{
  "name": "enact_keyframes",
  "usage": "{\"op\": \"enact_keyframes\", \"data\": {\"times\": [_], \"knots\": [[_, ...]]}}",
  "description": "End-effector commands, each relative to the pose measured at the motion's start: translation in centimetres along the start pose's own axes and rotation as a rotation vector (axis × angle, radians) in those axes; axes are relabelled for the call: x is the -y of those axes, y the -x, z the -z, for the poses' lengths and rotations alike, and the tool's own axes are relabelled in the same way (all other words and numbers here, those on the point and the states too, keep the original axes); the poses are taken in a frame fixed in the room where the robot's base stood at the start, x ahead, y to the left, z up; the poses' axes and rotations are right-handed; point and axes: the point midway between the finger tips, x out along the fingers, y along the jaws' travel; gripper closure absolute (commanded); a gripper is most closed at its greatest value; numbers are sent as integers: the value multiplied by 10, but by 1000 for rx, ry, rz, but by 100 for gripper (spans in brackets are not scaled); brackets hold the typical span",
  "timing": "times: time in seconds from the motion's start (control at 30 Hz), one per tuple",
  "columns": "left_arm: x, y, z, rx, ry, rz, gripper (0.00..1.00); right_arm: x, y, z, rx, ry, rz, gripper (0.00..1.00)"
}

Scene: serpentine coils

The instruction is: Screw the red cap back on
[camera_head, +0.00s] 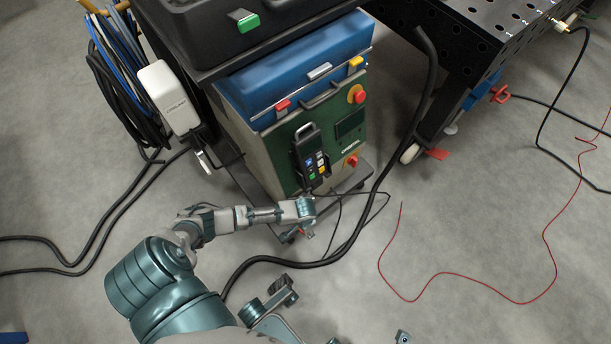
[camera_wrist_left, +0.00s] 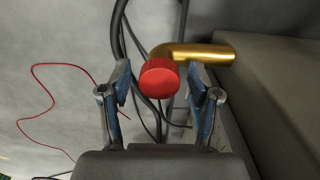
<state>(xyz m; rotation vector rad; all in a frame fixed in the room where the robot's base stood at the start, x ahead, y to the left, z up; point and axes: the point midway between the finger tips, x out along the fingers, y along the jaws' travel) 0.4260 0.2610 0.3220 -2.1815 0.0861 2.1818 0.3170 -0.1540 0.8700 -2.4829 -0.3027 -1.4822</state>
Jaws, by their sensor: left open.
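The red cap (camera_wrist_left: 159,79) shows in the left wrist view at the open end of a brass elbow pipe (camera_wrist_left: 205,53). The cap covers the pipe's mouth in this view, and I cannot tell whether it is threaded on or only lined up with it. My left gripper (camera_head: 307,226) is at the lower front of the green-fronted machine in the head view. In the left wrist view its two fingers stand apart on either side of the cap, with gaps showing. The cap and pipe cannot be made out in the head view. My right gripper is not clearly seen.
The green-fronted machine (camera_head: 285,147) has a hanging pendant (camera_head: 311,158) just above my left wrist. Black cables (camera_head: 347,245) run across the floor beside it. A red wire (camera_head: 437,277) lies right on open floor. A perforated black table (camera_head: 480,45) stands at upper right.

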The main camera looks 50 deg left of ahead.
Motion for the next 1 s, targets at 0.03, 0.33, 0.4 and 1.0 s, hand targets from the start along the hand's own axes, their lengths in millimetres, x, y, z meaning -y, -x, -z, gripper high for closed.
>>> {"op": "enact_keyframes", "data": {"times": [0.03,0.33,0.4,1.0], "knots": [[0,0,0,0,0,0,38,0,0,0,0,0,0,33],[0,0,0,1,0,0,100,0,0,-1,2,-1,0,33],[0,0,0,0,-9,0,100,0,0,-2,3,0,0,33],[0,0,0,1,-308,1,100,1,-11,6,-14,0,5,33]]}}
